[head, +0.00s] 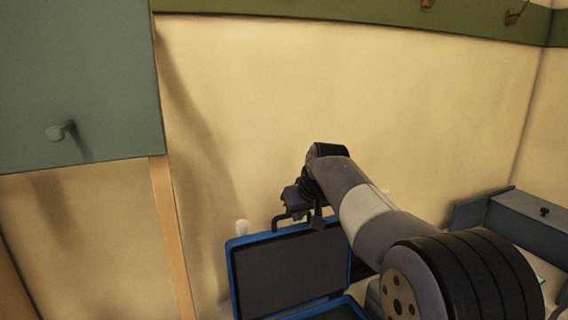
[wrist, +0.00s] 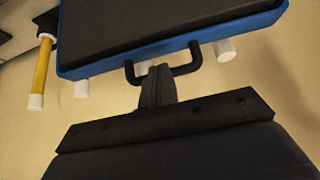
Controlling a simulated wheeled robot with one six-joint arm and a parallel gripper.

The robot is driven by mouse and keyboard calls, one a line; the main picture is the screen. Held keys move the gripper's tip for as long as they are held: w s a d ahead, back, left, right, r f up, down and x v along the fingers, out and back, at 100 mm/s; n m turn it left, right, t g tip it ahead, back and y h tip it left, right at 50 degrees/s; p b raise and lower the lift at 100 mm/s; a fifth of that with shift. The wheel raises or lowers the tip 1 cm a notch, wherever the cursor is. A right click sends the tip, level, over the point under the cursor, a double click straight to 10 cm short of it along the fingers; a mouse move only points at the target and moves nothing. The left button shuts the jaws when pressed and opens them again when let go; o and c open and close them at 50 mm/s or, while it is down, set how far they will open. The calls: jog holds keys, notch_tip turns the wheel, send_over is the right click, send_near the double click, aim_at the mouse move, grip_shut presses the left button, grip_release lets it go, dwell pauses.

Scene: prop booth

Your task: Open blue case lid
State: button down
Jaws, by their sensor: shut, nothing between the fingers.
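The blue case shows at the bottom of the head view, with its lid (head: 287,268) standing raised near the wall and a dark lining facing out. Part of its base (head: 340,312) shows below, cut off by the frame and my arm. A black handle (head: 276,223) sits on the lid's top edge. My gripper (head: 317,222) is at that handle, shut and empty. In the wrist view the lid (wrist: 180,40) lies across the top, and my gripper's fingers (wrist: 155,80) are at the handle (wrist: 194,60). I cannot tell whether they touch it.
A green cabinet (head: 75,95) with a round knob hangs at the upper left. A grey-blue box (head: 520,220) with a dark knob is at the right. Small white pegs (head: 242,227) show beside the lid. The wrist view shows a yellow rod (wrist: 42,68). The wall above the case is clear.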

jog(key=shift+s+f, duration=0.1)
dwell(0.4)
jog(key=s+f+b+v, duration=0.1)
jog(key=b+v, duration=0.1)
jog(key=v, duration=0.9)
jog(key=w+a+f+p, duration=0.1)
jog(key=w+f, duration=0.1)
jog(key=w+a+f+p, duration=0.1)
jog(key=w+f+p, duration=0.1)
jog(key=w+f, duration=0.1)
jog(key=w+a+f+p, duration=0.1)
jog(key=w+f, duration=0.2)
jog(key=shift+w, duration=0.2)
jog(key=shift+g, duration=0.3)
jog(key=shift+f, duration=0.1)
